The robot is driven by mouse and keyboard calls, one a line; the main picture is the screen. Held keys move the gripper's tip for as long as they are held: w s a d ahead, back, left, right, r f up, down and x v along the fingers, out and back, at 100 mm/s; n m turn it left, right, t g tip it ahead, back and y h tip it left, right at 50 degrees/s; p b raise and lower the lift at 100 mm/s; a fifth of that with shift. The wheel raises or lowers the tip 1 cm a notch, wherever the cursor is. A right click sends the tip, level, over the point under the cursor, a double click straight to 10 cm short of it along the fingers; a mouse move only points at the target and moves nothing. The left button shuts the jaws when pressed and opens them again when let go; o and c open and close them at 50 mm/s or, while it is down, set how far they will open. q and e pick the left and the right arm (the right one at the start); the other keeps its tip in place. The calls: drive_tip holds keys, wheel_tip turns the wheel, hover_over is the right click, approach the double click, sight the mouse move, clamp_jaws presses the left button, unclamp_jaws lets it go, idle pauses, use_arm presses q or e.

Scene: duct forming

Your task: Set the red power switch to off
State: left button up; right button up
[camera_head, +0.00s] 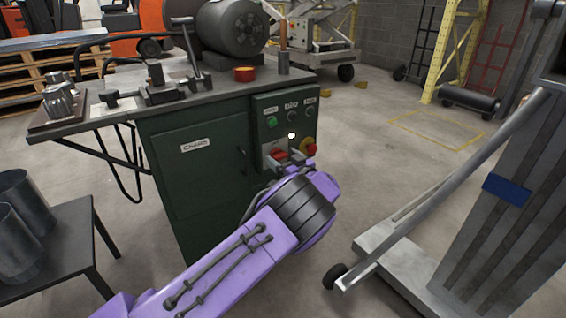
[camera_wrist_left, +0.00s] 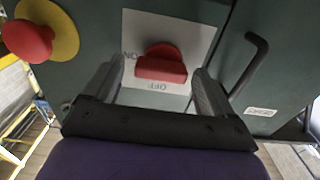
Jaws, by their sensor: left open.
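The red power switch (camera_wrist_left: 162,66) is a rotary knob on a light plate (camera_wrist_left: 205,38) on the green cabinet's panel. In the wrist view its grip bar lies nearly level, with one end toward the ON lettering at its left; the OFF lettering is below it, upside down. In the head view the switch (camera_head: 278,154) is partly covered by my gripper. My left gripper (camera_wrist_left: 157,72) is open, with one finger on each side of the switch; I cannot tell whether they touch it. My right gripper is not in view.
A red mushroom button (camera_wrist_left: 27,40) on a yellow disc is beside the plate. Green and black buttons and a lit lamp (camera_head: 291,135) sit above the switch. The cabinet (camera_head: 195,185) has a black door handle (camera_wrist_left: 250,62). A grey wheeled frame (camera_head: 400,245) stands at right.

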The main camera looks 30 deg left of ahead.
use_arm(q)
drive_tip(key=c, duration=1.1)
drive_tip(key=shift+o, duration=0.2)
drive_tip(key=shift+a, duration=0.1)
drive_tip(key=n+p, duration=0.1)
drive_tip(key=n, duration=0.2)
drive_tip(key=shift+r+n, duration=0.1)
drive_tip(key=shift+n, duration=0.3)
drive_tip(key=n+p, duration=0.1)
drive_tip(key=n, duration=0.3)
drive_tip(key=shift+s+n, duration=0.15)
drive_tip(key=shift+n, duration=0.15)
drive_tip(key=n, duration=0.4)
drive_tip(key=shift+a+n, duration=0.1)
drive_tip(key=shift+n, duration=0.2)
drive_tip(key=n, duration=0.4)
drive_tip(key=shift+s+f+n+b, duration=0.1)
drive_tip(key=shift+f+n+b, duration=0.1)
drive_tip(key=shift+n+b, duration=0.15)
drive_tip(key=o, duration=1.1)
drive_tip(key=shift+c, duration=0.2)
